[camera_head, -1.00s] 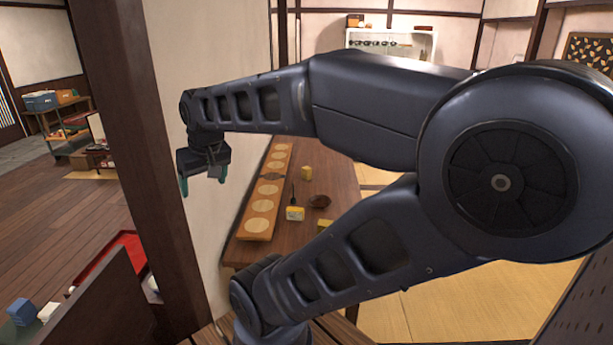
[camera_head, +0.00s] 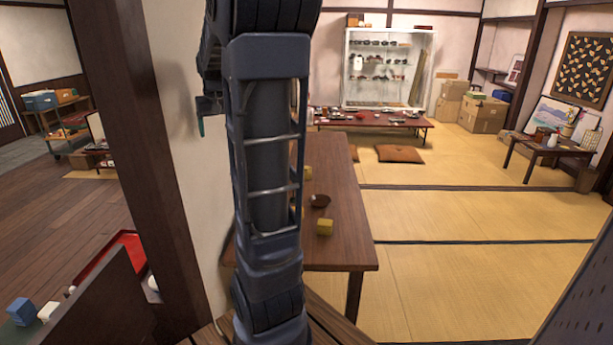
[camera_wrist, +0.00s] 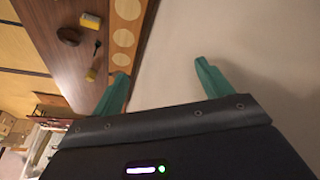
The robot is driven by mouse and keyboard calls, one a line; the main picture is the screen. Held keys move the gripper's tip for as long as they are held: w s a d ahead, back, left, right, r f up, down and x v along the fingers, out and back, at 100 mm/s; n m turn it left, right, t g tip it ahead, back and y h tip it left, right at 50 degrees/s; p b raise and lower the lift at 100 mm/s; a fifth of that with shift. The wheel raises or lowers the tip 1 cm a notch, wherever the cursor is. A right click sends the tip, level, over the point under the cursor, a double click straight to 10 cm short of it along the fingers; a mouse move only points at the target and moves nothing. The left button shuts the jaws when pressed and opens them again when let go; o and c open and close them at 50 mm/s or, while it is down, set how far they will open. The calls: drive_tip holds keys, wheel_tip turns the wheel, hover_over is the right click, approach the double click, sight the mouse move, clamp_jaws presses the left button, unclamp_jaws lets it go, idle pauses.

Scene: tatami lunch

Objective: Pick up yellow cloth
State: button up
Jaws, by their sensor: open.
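Small yellow block-like items sit on the wooden table. In the head view one (camera_head: 325,227) is near the right edge and another (camera_head: 307,172) is farther back. In the wrist view, yellow items show at the upper left (camera_wrist: 91,21) and close to the board (camera_wrist: 92,75). I cannot tell which, if any, is the yellow cloth. My gripper (camera_wrist: 163,77) is open and empty, its teal fingers apart over a pale wall. In the head view my arm mostly hides it; one teal fingertip shows at the left.
The wooden table (camera_head: 340,250) carries a brown bowl (camera_head: 320,200) and a board with pale circles (camera_wrist: 115,78). My arm hides the table's left part in the head view. A dark post (camera_head: 150,170) and wall stand left.

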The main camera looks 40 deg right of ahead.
drive_tip(key=w+d+f+m, duration=0.2)
drive_tip(key=w+d+f, duration=0.2)
drive_tip(key=w+d, duration=0.95)
drive_tip(key=m+t+h, duration=0.1)
drive_tip(key=m+h, duration=0.3)
hover_over(307, 167)
drive_tip(key=s+a, duration=0.4)
wheel_tip(307, 167, down, 35)
drive_tip(key=x, duration=0.4)
drive_tip(key=shift+f, duration=0.25)
drive_tip(key=shift+w+x, duration=0.15)
drive_tip(key=shift+x, duration=1.2)
drive_tip(key=shift+w+x, duration=0.15)
drive_tip(key=shift+x, duration=1.25)
drive_tip(key=shift+a+r, duration=0.1)
drive_tip(key=shift+r, duration=0.05)
drive_tip(key=shift+c, duration=0.5)
drive_tip(key=c, duration=1)
drive_tip(key=shift+c, duration=0.2)
